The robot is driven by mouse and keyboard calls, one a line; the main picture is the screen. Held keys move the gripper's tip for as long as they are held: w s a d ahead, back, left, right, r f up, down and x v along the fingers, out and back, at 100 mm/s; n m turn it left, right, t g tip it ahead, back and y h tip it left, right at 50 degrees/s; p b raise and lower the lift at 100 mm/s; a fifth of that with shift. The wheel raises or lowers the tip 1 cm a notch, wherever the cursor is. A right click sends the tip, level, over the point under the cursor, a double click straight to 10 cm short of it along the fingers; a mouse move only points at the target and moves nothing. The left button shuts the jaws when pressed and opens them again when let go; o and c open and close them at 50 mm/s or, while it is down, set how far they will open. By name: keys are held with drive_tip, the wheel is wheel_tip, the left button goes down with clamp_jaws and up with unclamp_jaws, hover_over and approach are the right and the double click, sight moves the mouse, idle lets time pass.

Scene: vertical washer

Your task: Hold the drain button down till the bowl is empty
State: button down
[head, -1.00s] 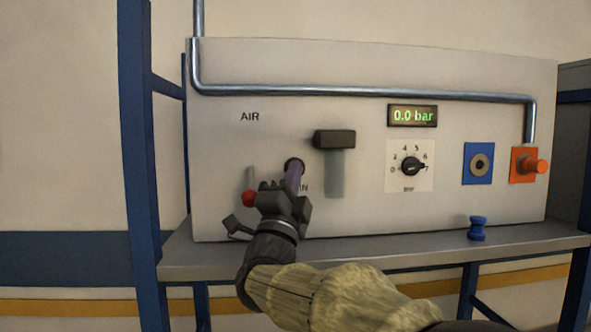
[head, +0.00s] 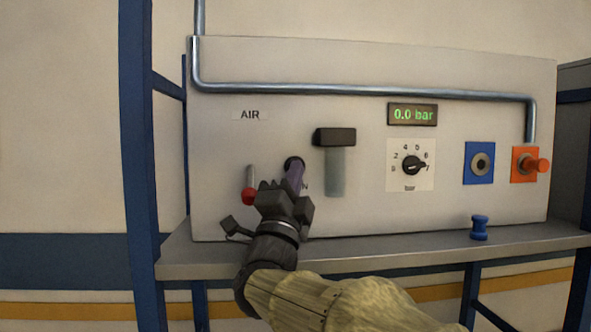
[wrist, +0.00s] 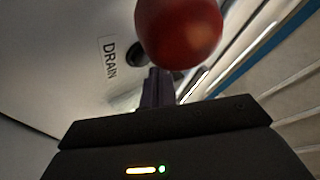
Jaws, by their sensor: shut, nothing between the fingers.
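The drain button (head: 292,161) is a dark round stud on the grey panel, left of the bowl. In the wrist view the button (wrist: 136,56) sits beside the DRAIN label (wrist: 109,57). My gripper (head: 297,172) is shut and empty, its purple fingers pointing at the button and partly covering it. In the wrist view the fingertips (wrist: 156,74) are right at the button's edge; I cannot tell whether they press it. The bowl (head: 335,174) is a see-through grey-green cylinder under a dark block (head: 334,138); its liquid level is not clear.
A red ball lever (head: 250,196) is close left of my gripper and looms large in the wrist view (wrist: 178,30). The display (head: 412,114) reads 0.0 bar. A dial (head: 412,166), blue socket (head: 480,163) and orange fitting (head: 526,164) are to the right. A blue knob (head: 479,228) stands on the shelf.

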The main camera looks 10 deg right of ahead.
drive_tip(key=s+b, duration=0.2)
drive_tip(key=s, duration=0.1)
drive_tip(key=s+b, duration=0.1)
drive_tip(key=s, duration=0.1)
drive_tip(key=shift+a, duration=0.35)
idle(0.6)
